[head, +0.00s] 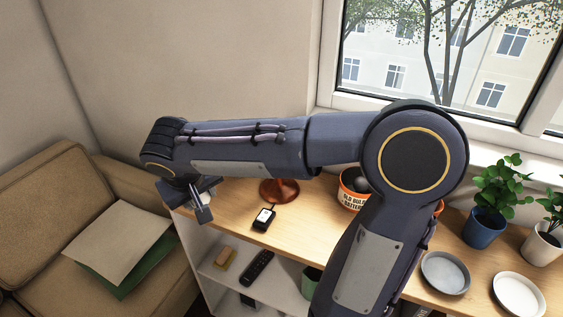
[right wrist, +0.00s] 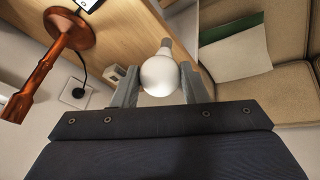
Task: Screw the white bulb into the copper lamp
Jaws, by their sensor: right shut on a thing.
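The white bulb (right wrist: 160,75) shows in the right wrist view between the two fingers of my right gripper (right wrist: 158,92), which is shut on it. The bulb's grey screw base points away from the palm. In the head view my right gripper (head: 201,203) hangs near the left end of the wooden top, and the bulb cannot be made out there. The copper lamp (head: 280,190) stands on the wooden top to the right of the gripper, its upper part hidden by my arm. The lamp also shows at the left of the right wrist view (right wrist: 68,32), apart from the bulb. My left gripper is not in view.
A labelled tin (head: 351,199) stands behind my arm. Plates (head: 446,272) and potted plants (head: 485,225) are at the right. A sofa (head: 60,215) with papers is at the left.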

